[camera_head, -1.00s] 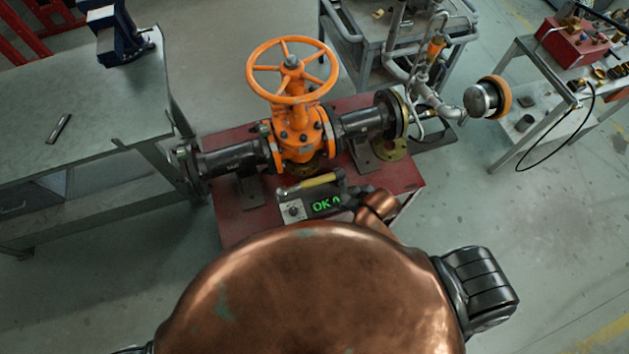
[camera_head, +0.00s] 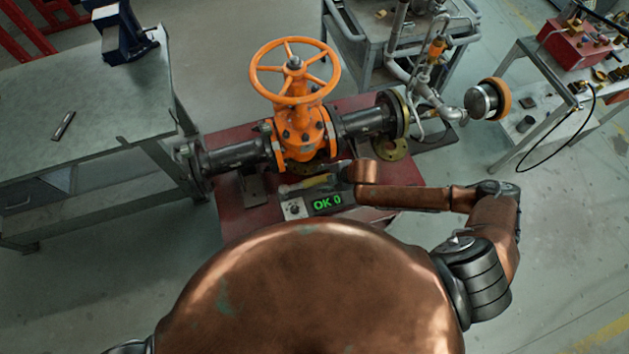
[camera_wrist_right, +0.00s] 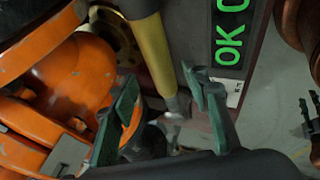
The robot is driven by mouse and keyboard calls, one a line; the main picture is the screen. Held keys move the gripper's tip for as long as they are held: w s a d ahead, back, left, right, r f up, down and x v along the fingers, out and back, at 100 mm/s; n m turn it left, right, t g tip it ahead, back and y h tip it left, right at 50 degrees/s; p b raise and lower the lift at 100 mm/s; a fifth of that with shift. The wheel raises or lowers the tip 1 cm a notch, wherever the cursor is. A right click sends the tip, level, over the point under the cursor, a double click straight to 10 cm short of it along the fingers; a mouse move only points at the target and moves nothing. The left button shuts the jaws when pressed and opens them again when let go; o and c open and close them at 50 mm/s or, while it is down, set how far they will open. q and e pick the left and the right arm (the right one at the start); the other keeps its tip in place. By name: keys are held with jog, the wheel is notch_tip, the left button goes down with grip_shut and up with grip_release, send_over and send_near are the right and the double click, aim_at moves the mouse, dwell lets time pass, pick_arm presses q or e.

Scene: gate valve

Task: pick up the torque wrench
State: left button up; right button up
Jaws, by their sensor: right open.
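The torque wrench (camera_head: 318,182) has a yellow handle and lies along the back of a display unit reading "OK 0", on the red stand in front of the orange valve. It also shows in the right wrist view as a yellow handle (camera_wrist_right: 153,50) with a grey metal end. My right gripper (camera_head: 342,176) is at the wrench's right end, partly hidden by my copper wrist. In the wrist view its green-padded fingers (camera_wrist_right: 160,97) are apart, with the wrench's grey end showing between them; contact is unclear. A small dark pronged shape (camera_wrist_right: 309,115) at the right edge may be my left gripper.
The orange gate valve (camera_head: 300,130) with its handwheel and dark pipes stands just behind the wrench. The display unit (camera_head: 325,203) is close in front. A grey workbench (camera_head: 90,110) stands at left, a grey cart (camera_head: 370,40) behind.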

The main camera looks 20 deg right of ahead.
aim_at(316, 180)
jog(key=x, duration=0.5)
jog(key=shift+s+a, duration=0.1)
jog(key=shift+s, duration=0.1)
jog(key=shift+c, duration=0.4)
grip_shut()
jog(key=shift+r, duration=0.2)
dwell(0.3)
